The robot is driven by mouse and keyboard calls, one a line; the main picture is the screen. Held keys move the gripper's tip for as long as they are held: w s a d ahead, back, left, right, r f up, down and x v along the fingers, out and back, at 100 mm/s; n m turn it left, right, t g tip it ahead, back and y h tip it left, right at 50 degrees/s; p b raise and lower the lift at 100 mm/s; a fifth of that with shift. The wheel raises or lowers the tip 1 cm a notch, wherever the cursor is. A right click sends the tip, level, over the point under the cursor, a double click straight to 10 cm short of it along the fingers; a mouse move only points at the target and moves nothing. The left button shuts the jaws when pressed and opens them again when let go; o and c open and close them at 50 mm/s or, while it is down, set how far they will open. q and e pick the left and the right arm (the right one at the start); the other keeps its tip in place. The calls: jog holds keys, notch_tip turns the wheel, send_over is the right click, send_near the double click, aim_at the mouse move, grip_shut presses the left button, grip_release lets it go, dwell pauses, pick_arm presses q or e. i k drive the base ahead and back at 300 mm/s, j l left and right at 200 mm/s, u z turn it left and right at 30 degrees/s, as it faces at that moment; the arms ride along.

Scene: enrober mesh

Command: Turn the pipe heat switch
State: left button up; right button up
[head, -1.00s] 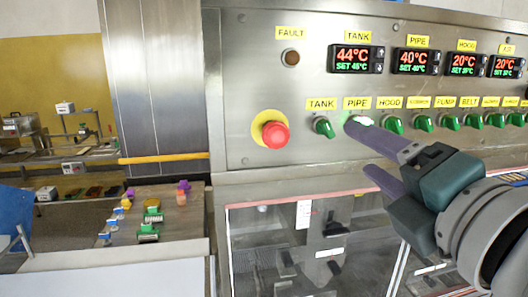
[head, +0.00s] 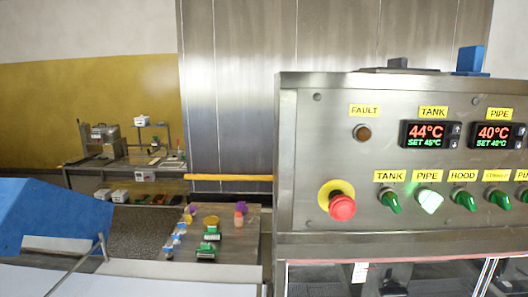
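The pipe heat switch (head: 429,199) is a knob under the yellow PIPE label on the steel control panel (head: 320,150). It is lit bright pale green, while the tank switch (head: 390,202) to its left and the hood switch (head: 463,199) to its right are darker green. The pipe display (head: 497,135) reads 40°C with SET 40°C. The tank display (head: 430,134) reads 44°C with SET 45°C. Neither of my grippers is in view now.
A red emergency stop button (head: 342,207) on a yellow ring sits left of the switches. A small table (head: 232,250) with several coloured items stands left of the panel. A blue object (head: 35,215) is at the far left.

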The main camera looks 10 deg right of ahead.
aim_at(430, 200)
jog(key=z, duration=1.3)
